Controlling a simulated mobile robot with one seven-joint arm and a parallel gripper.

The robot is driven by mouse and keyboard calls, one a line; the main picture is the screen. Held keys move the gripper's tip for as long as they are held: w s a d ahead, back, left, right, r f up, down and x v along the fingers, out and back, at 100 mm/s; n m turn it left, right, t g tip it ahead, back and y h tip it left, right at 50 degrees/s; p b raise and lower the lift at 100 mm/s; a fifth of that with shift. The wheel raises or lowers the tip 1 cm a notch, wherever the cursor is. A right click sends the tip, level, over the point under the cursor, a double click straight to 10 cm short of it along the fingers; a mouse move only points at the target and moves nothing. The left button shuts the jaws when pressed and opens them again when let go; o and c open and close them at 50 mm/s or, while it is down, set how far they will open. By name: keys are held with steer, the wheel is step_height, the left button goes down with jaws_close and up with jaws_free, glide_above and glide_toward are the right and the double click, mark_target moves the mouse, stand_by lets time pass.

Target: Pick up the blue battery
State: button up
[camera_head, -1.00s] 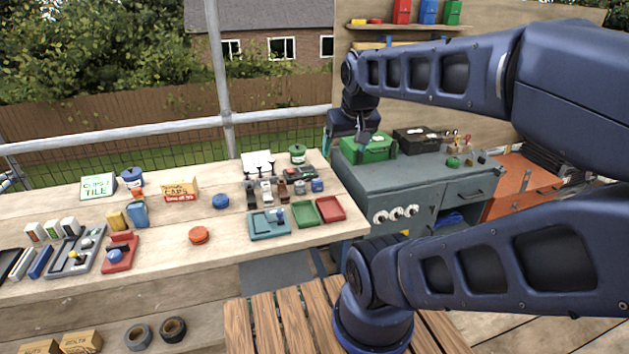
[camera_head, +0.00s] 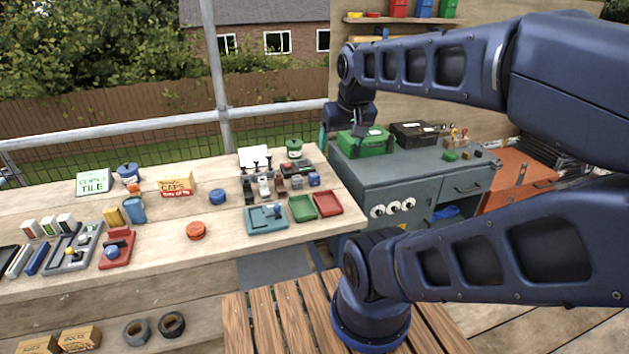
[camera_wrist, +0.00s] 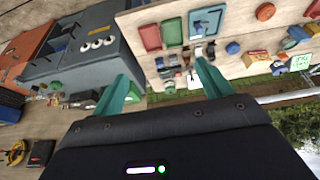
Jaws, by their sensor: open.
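A small blue block (camera_head: 314,179) stands at the right end of a row of small dark, white and brown blocks on the wooden bench. It may be the blue battery, but it is too small to be sure. A flat blue bar (camera_head: 38,258) lies at the bench's left. My gripper (camera_wrist: 166,86) shows in the wrist view with its two teal fingers wide apart and nothing between them. In the head view, my wrist hangs near the green case, beyond the bench's right end, apart from the blue block. The fingers are mostly hidden there.
Green (camera_head: 301,208) and red (camera_head: 327,203) trays and a teal tray (camera_head: 266,219) lie in front of the block row. A green case (camera_head: 364,142) and a black case stand on the grey cabinet (camera_head: 405,172). A metal rail (camera_head: 110,129) runs behind the bench.

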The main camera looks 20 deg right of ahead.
steer(key=shift+c, duration=1.2)
steer(key=w+f+m+g+y, duration=0.2)
steer(key=w+m, duration=0.1)
steer(key=w, duration=0.3)
steer(key=w+f+m+g+y, duration=0.1)
steer(key=w+f+m+g, duration=0.1)
steer(key=w, duration=0.4)
steer(key=m+y, duration=0.7)
steer(key=m, duration=0.3)
glide_toward(317, 174)
steer(key=s+a+r, duration=0.6)
steer(key=s+r, duration=0.1)
steer(key=r, duration=0.2)
steer(key=w+d+f+m+y, duration=0.1)
steer(key=w+d+f, duration=0.1)
steer(key=f, duration=0.1)
steer(key=w+d+f+m+t, duration=0.1)
steer(key=d+f+m, duration=0.1)
steer(key=f, duration=0.2)
steer(key=w+d+f+m+y, duration=0.1)
steer(key=w+d+f+m, duration=0.1)
steer(key=f, duration=0.2)
steer(key=shift+w+d+f+t+y, duration=0.25)
steer(key=shift+w+d+t+y, duration=0.05)
steer(key=shift+w+d+t, duration=0.1)
steer(key=shift+x, duration=5.45)
